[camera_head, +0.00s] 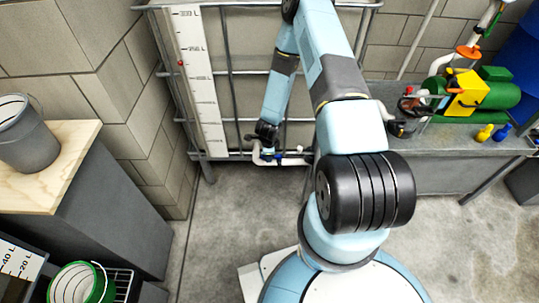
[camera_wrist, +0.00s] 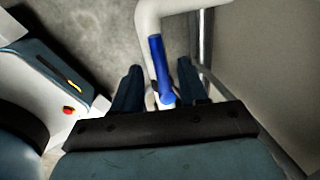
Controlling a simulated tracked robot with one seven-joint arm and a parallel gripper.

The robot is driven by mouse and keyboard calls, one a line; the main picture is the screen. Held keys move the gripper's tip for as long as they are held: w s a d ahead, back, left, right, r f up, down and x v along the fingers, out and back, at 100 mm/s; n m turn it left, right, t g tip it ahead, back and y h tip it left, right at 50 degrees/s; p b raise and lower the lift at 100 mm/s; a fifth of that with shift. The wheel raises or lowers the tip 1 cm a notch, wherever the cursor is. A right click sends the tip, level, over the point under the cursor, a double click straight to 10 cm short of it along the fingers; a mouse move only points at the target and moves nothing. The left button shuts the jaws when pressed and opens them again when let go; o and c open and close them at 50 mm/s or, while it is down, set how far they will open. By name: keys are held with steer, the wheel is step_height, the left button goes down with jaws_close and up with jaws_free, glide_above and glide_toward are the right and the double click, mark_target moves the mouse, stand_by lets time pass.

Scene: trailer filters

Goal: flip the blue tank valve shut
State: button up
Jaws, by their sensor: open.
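The blue tank valve handle (camera_wrist: 157,62) is a blue lever on a white pipe (camera_wrist: 150,18) in the wrist view. My gripper (camera_wrist: 160,66) is open, with one dark finger on each side of the handle. The handle lies lengthwise between the fingers, and I see a gap to each finger. In the head view my gripper (camera_head: 267,147) is low at the front of the caged tank, at the white outlet pipe (camera_head: 260,158). There the handle is small and partly hidden by my gripper, so its exact angle is unclear.
The tank's metal cage (camera_head: 232,90) and its white level scale (camera_head: 197,75) stand behind the valve. A grey bench (camera_head: 430,170) with a green and yellow pump (camera_head: 470,93) is at right. A cabinet with a grey bucket (camera_head: 27,135) is at left. The floor (camera_head: 220,230) between is clear.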

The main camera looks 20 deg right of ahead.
steer(key=shift+w+f, duration=0.1)
steer(key=shift+f, duration=0.45)
steer(key=shift+c, duration=0.2)
jaws_close()
